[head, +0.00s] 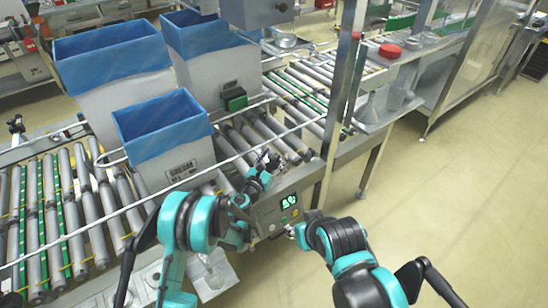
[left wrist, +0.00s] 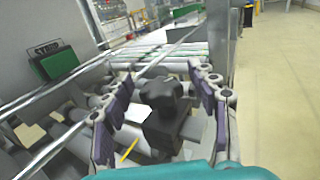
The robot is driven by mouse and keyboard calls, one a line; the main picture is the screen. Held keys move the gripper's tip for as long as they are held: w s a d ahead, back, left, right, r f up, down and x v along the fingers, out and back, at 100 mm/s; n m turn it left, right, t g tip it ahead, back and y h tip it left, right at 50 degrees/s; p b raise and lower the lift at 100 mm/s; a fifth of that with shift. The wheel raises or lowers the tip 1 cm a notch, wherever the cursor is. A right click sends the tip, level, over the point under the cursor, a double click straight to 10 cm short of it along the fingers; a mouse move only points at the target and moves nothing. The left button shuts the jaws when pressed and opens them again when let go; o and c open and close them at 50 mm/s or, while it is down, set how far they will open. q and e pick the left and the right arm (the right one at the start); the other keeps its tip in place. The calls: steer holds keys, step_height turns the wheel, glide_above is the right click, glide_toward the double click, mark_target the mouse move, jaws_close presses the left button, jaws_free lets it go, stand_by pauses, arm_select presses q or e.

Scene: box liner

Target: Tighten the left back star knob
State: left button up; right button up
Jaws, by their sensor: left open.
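A black star knob (left wrist: 163,90) on a dark block stands in the middle of the left wrist view, beside the conveyor rollers. My left gripper (left wrist: 160,77) is open, with one purple-padded finger on each side of the knob. In the head view my left gripper (head: 268,165) is at the conveyor's near edge, above the control panel, and the knob there is hard to make out. My right gripper (head: 293,231) is low by the panel, mostly hidden by its own arm, and its fingers are not clear.
Boxes with blue liners (head: 162,120) stand on the roller conveyor (head: 80,215), left of my left gripper. A metal guide rail (head: 240,155) runs close by. A green-fronted device (head: 235,99) sits behind, and an upright post (head: 343,90) to the right. The floor at right is clear.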

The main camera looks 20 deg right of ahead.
arm_select(q)
steer(key=c, duration=1.2)
steer(key=m+g+h, duration=0.2)
steer(key=g, duration=0.1)
steer(key=m+g+h, duration=0.2)
steer(key=g, duration=0.1)
steer(key=shift+w+a+m+h, duration=0.1)
steer(key=shift+m+h, duration=0.2)
steer(key=shift+m, duration=0.1)
steer(key=m+g, duration=0.3)
steer(key=g, duration=0.1)
steer(key=m+g+h, duration=0.1)
steer(key=m+g, duration=0.2)
steer(key=g, duration=0.2)
steer(key=shift+h, duration=0.3)
steer(key=shift+g, duration=0.4)
steer(key=o, duration=1.2)
